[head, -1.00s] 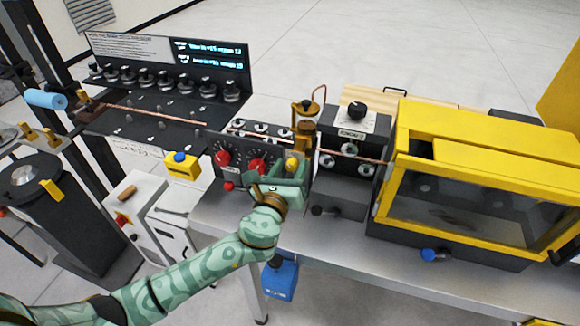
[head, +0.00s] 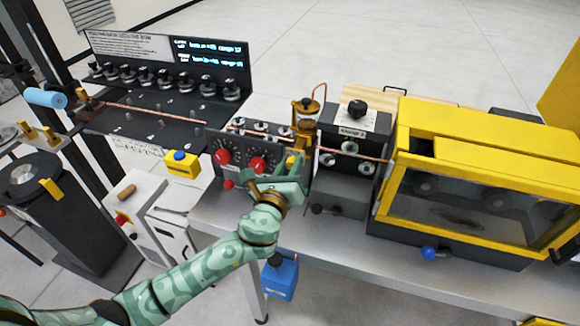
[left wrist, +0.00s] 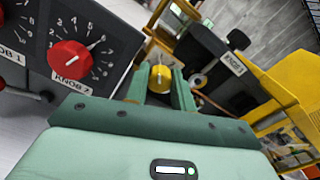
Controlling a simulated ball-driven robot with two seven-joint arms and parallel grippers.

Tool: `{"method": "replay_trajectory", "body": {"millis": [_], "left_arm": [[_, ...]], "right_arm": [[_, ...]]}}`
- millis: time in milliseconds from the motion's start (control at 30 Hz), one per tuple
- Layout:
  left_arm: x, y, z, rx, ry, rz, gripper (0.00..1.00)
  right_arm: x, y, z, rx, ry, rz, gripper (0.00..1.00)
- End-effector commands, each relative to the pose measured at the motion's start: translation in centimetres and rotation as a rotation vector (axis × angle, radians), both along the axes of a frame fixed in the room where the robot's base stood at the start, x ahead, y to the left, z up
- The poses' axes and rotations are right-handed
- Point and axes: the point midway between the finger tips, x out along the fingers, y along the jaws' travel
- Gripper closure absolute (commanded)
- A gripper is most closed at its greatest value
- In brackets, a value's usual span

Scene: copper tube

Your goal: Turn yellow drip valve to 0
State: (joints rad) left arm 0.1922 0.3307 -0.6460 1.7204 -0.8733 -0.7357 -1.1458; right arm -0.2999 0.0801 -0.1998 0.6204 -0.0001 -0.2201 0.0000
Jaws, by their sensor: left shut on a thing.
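The yellow drip valve (left wrist: 160,78) is a small round yellow knob with a pale pointer line. It sits between the two green fingers of my left gripper (left wrist: 161,88) in the left wrist view. In the head view, my left gripper (head: 288,170) is at the front of the bench, shut on the valve (head: 291,160), which is partly hidden by the fingers. I see no readable scale around the yellow valve. My right gripper is in neither view.
Left of the valve is a dark panel with red KNOB 1 (head: 222,156) and KNOB 2 (head: 257,165). An amber drip cup (head: 305,110) stands behind it. To the right are a roller block (head: 350,140) and a yellow-framed enclosure (head: 480,150). A copper tube (head: 150,114) runs across.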

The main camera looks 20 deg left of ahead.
Motion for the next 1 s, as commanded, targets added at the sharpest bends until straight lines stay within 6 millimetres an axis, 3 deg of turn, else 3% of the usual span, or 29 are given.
{"method": "replay_trajectory", "body": {"millis": [700, 1000], "left_arm": [[0.0, 0.1, -0.2, -0.644, 0.023, 0.002, 0.98], [0.0, 0.2, -0.2, -0.834, 0.029, 0.001, 0.98]], "right_arm": [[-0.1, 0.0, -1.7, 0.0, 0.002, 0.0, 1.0], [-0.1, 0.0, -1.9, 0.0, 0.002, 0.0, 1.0]]}}
